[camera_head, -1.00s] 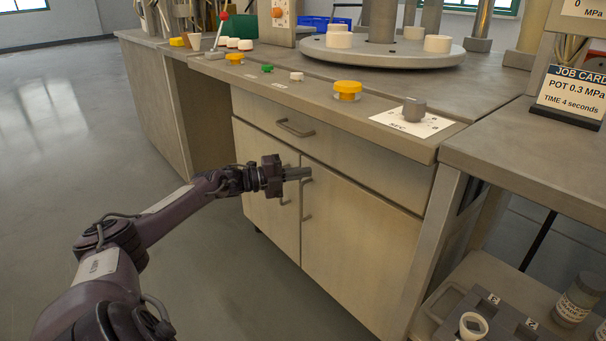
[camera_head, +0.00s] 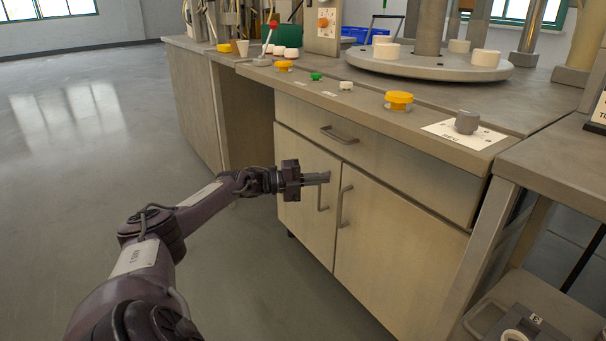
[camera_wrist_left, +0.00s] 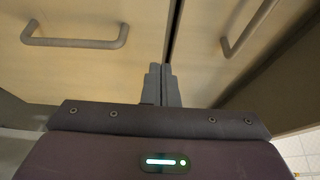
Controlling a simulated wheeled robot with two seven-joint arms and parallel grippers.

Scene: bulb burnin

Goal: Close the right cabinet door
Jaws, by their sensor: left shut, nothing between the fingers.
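The right cabinet door (camera_head: 400,255) is a pale panel below a drawer, with an upright bar handle (camera_head: 343,206) near its left edge. It looks flush or nearly so; I cannot tell if a small gap stays. The left cabinet door (camera_head: 298,215) is beside it, with its own handle (camera_head: 322,196). My left gripper (camera_head: 325,178) is shut and empty, its tips in front of the doors near the tops of both handles. In the left wrist view the shut fingers (camera_wrist_left: 161,85) point at a dark seam between two panels; contact is unclear. My right gripper is out of view.
The drawer (camera_head: 380,150) above the doors looks shut. The worktop edge overhead carries yellow buttons (camera_head: 398,100), a grey knob (camera_head: 467,121) and a red-topped lever (camera_head: 271,30). A lower shelf (camera_head: 540,310) is at right. The floor (camera_head: 80,200) at left is clear.

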